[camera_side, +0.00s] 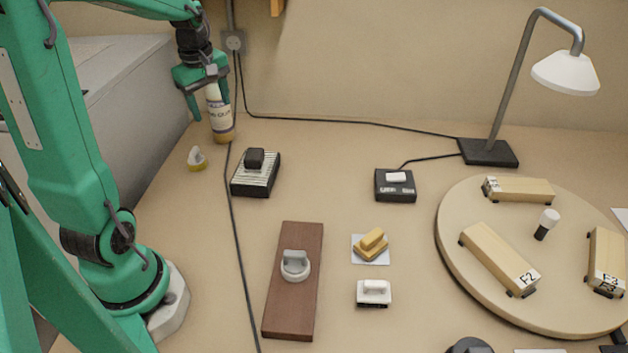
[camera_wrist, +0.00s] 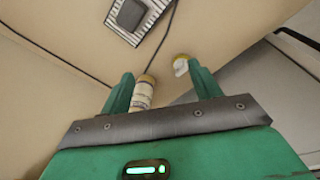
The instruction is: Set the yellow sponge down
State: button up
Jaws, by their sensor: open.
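A yellow block with a raised grip (camera_side: 371,242), which looks like the yellow sponge, rests on a pale square pad (camera_side: 380,260) near the middle of the bench in the side view. It does not show in the wrist view. My gripper (camera_side: 208,100) is open, high at the back left, far from the block. Its fingers point down by a labelled bottle (camera_side: 221,118). In the wrist view, the bottle (camera_wrist: 143,93) shows beside the left finger of my gripper (camera_wrist: 162,90); I cannot tell whether they touch. Nothing is visibly held.
A small yellow-and-white piece (camera_side: 196,158) lies near the bottle. A striped black device (camera_side: 256,174), a brown board with a grey knob (camera_side: 306,240) and a white-topped piece (camera_side: 374,292) stand around. A round turntable (camera_side: 455,230) and lamp (camera_side: 490,150) are right. Cables cross the bench.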

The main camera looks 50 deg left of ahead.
jog(key=s+d+r+m+t, duration=0.2)
jog(key=s+d+m, duration=0.2)
jog(key=d+m, duration=0.5)
jog(key=s+d+r+m+t+h, duration=0.1)
jog(key=s+d+m, duration=0.3)
jog(key=d+m, duration=0.6)
jog(key=d+r+t, duration=0.1)
jog(key=d, duration=0.2)
jog(key=shift+s, duration=0.2)
